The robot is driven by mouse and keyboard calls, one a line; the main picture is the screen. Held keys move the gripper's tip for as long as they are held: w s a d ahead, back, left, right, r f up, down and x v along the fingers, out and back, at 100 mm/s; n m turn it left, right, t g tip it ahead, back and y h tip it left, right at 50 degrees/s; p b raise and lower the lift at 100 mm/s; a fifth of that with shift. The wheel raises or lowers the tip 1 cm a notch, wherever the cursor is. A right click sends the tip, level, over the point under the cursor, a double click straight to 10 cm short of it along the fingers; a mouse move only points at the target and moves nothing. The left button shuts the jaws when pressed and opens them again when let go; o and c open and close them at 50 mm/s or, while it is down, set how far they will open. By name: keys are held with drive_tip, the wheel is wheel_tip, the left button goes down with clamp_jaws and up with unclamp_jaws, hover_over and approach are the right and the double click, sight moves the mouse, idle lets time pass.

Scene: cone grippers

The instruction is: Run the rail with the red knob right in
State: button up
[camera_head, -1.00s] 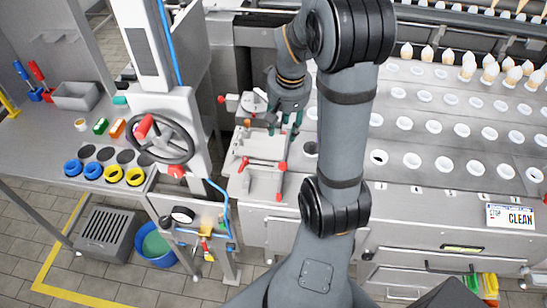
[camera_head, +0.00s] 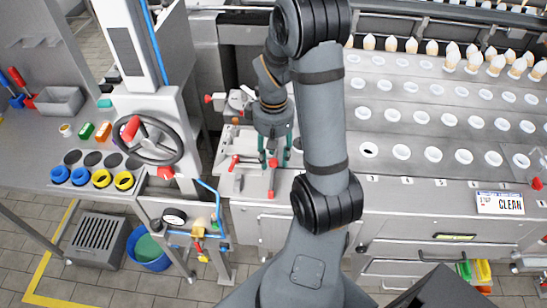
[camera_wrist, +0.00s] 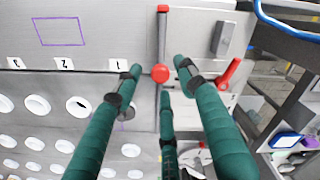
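The red knob (camera_head: 273,162) sits on a thin rail (camera_head: 271,182) that runs front to back on a light metal plate, left of the row of holes. My gripper (camera_head: 275,154) hangs just above and behind the knob with its green fingers pointing down. In the wrist view the knob (camera_wrist: 161,73) lies between the spread fingertips, and the rail (camera_wrist: 163,40) runs past it to a red end at the top edge. The gripper is open. I cannot tell whether any finger touches the knob.
A red-handled lever (camera_head: 234,162) lies close to the left of the rail; it also shows in the wrist view (camera_wrist: 229,73). A handwheel (camera_head: 147,139) on a column stands further left. The holed plate (camera_head: 400,172) is to the right.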

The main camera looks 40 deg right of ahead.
drive_tip(key=shift+f, duration=0.6)
drive_tip(key=c, duration=0.4)
clamp_jaws()
